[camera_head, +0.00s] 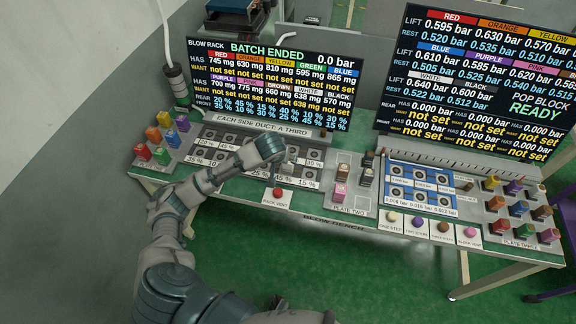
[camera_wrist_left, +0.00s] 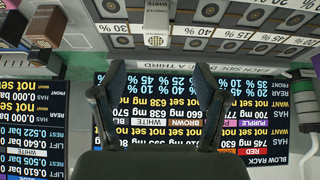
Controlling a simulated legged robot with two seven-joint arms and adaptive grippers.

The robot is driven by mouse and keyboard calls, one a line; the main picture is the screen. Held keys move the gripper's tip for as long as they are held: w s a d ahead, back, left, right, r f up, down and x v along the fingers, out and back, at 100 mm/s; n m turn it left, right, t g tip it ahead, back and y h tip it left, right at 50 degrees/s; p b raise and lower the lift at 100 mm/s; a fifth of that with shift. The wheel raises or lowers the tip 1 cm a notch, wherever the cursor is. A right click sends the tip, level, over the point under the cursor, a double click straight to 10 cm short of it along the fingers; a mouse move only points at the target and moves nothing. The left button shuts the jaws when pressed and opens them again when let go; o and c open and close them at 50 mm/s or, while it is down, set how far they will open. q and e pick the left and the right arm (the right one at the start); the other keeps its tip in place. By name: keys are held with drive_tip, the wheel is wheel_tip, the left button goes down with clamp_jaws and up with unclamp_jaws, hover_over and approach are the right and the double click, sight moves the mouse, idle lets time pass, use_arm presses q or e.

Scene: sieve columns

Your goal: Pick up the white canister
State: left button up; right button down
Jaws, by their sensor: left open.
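The white canister (camera_wrist_left: 157,20) stands among the percent-labelled slots of the rack, at the top middle of the left wrist view, partly cut off by the edge. In the head view a small pale part of it (camera_head: 292,153) shows just right of my left gripper (camera_head: 279,154), whose fingers are hard to make out there. In the left wrist view my left gripper (camera_wrist_left: 163,90) is open, with its two dark fingers apart and nothing between them. The canister is apart from the fingers, roughly in line with the gap. My right gripper is in neither view.
A red button (camera_head: 278,193) sits at the front of the bench. Pink, brown and black blocks (camera_head: 341,190) stand on plate two, right of the rack. Coloured blocks (camera_head: 163,135) stand at the left end and others on plate three (camera_head: 517,208). Two screens (camera_head: 270,85) rise behind the bench.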

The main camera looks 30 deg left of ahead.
sight(288, 165)
use_arm(q)
drive_tip(key=b+x, duration=0.1)
drive_tip(key=x, duration=0.8)
drive_tip(key=shift+w+d+f, duration=0.1)
drive_tip(key=shift+f, duration=0.05)
drive_tip(key=x, duration=0.5)
drive_tip(key=shift+w+d+f+b, duration=0.1)
drive_tip(key=shift+w+f+b, duration=0.05)
drive_tip(key=shift+w+b, duration=0.15)
drive_tip(key=shift+s, duration=0.1)
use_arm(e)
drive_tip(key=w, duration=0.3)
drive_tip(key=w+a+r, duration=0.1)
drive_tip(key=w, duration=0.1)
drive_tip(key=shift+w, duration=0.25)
use_arm(q)
clamp_jaws()
